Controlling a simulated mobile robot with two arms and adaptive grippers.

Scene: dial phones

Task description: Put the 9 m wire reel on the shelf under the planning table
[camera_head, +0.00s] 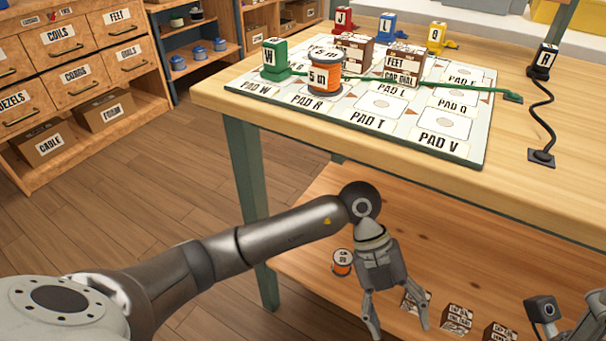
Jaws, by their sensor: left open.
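An orange wire reel marked "5 m" (324,76) stands upright on the pad board on the planning table (540,180). A second, smaller-looking orange reel (343,262) with a dark label stands on the wooden shelf (315,225) under the table; its label is too small to read. My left gripper (399,328) points down over the shelf, open and empty, to the right of that reel and apart from it. My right gripper (565,325) shows only partly at the lower right corner; its fingers cannot be made out.
Small labelled boxes (457,318) sit on the shelf near and right of my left gripper. The pad board (455,150) holds a green W post (275,58), brown boxes (404,62) and a green cable. A table leg (250,210) stands left of the shelf.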

